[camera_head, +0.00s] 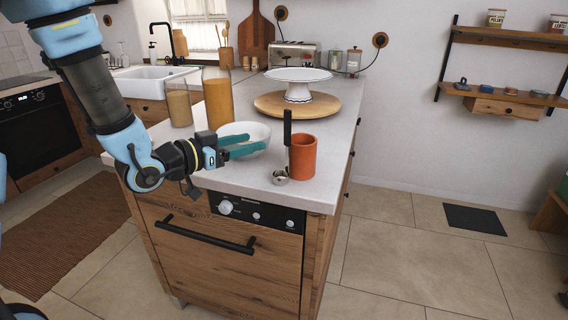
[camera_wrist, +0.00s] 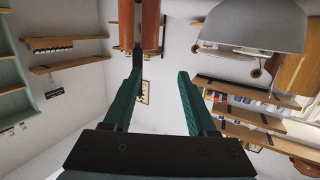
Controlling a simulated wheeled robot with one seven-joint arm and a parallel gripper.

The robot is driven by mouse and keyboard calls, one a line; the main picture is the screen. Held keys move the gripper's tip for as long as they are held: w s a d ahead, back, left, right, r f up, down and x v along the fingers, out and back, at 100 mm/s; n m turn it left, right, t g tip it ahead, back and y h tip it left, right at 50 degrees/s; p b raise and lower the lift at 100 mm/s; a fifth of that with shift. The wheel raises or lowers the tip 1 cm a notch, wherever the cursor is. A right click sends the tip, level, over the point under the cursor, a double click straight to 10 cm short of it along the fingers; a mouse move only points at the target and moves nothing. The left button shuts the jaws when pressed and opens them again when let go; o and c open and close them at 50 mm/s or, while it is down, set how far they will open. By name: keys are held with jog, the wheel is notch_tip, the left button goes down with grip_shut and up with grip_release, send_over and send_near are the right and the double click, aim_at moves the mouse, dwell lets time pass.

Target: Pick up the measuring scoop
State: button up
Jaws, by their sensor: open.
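The measuring scoop (camera_head: 287,130) stands near the front edge of the counter, its black handle pointing up and its small metal bowl low. It is in front of and just left of an orange cup (camera_head: 303,158). My gripper (camera_head: 257,143) is open and empty, left of the scoop and apart from it, with its teal fingers pointing right. In the wrist view, the open fingers (camera_wrist: 160,66) show with nothing between them. There the dark scoop handle (camera_wrist: 138,20) shows at the top, before the orange cup (camera_wrist: 152,25); the scoop's metal bowl is not clear.
A white bowl (camera_head: 258,131) sits just behind my fingers. Two tall jars (camera_head: 218,98) stand behind my wrist. A round wooden board (camera_head: 322,106) with a white cake stand (camera_head: 297,92) is farther back.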

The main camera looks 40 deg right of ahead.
aim_at(290, 131)
jog(key=s+d, duration=0.1)
jog(key=d, duration=0.1)
jog(key=s+d+r+g+h+p, duration=0.1)
jog(key=d, duration=0.1)
jog(key=s+d+m+g, duration=0.1)
jog(key=d, duration=0.1)
jog(key=shift+s+d+r+p, duration=0.2)
jog(key=shift+d+r+p, duration=0.05)
jog(key=shift+r+p, duration=0.1)
jog(key=shift+w+d+f+p, duration=0.15)
jog(key=shift+d+p, duration=0.65)
jog(key=shift+d, duration=0.7)
jog(key=shift+s+d+f+p, duration=0.1)
jog(key=shift+d+p, duration=0.65)
jog(key=shift+d, duration=0.7)
grip_shut()
